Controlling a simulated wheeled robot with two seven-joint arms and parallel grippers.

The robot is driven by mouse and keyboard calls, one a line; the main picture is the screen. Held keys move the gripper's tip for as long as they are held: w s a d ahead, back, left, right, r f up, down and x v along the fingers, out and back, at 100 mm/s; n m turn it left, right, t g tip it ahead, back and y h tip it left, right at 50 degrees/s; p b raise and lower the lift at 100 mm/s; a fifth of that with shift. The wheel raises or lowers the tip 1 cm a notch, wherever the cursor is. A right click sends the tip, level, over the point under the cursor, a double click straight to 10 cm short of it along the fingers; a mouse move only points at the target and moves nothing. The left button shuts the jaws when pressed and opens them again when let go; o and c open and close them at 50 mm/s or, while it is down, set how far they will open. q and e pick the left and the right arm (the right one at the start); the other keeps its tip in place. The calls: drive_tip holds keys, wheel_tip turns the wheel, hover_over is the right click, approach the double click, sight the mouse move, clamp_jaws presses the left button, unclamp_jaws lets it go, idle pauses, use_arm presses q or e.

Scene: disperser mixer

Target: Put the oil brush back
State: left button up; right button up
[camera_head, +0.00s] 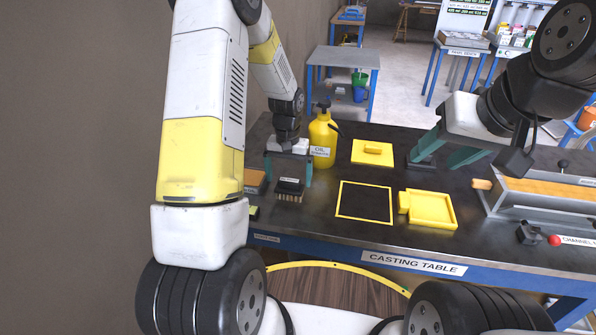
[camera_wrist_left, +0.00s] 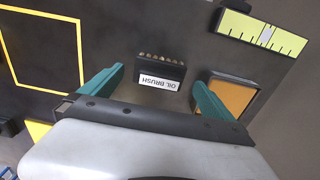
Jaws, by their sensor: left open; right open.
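The oil brush (camera_head: 289,190) is a small dark block with light bristles and a white label. It is at the left of the casting table (camera_head: 390,240), between a brown-orange block and the yellow square outline. My left gripper (camera_head: 289,178) is open above it, fingers pointing down. In the left wrist view the oil brush (camera_wrist_left: 160,72) lies beyond and between the two open teal fingers of my left gripper (camera_wrist_left: 158,90), with no visible grip on it. My right gripper (camera_head: 455,158) is open and empty over the table at the right.
A yellow oil bottle (camera_head: 322,140) stands just behind my left gripper. A yellow lid (camera_head: 373,152), a square outline (camera_head: 364,218) and a yellow tray (camera_head: 431,208) lie mid-table. An orange-topped block (camera_wrist_left: 232,97) and a yellow-green ruler (camera_wrist_left: 262,33) lie close to the brush.

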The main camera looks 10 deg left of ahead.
sight(289, 181)
use_arm(q)
wheel_tip(289, 181, up, 6)
drive_tip(key=shift+r, duration=0.25)
drive_tip(key=s+d+r+t+h, duration=0.2)
drive_tip(key=s+r+t, duration=0.4)
drive_tip(key=s+r, duration=1.6)
drive_tip(key=shift+s, duration=1)
drive_tip(key=shift+d, duration=0.1)
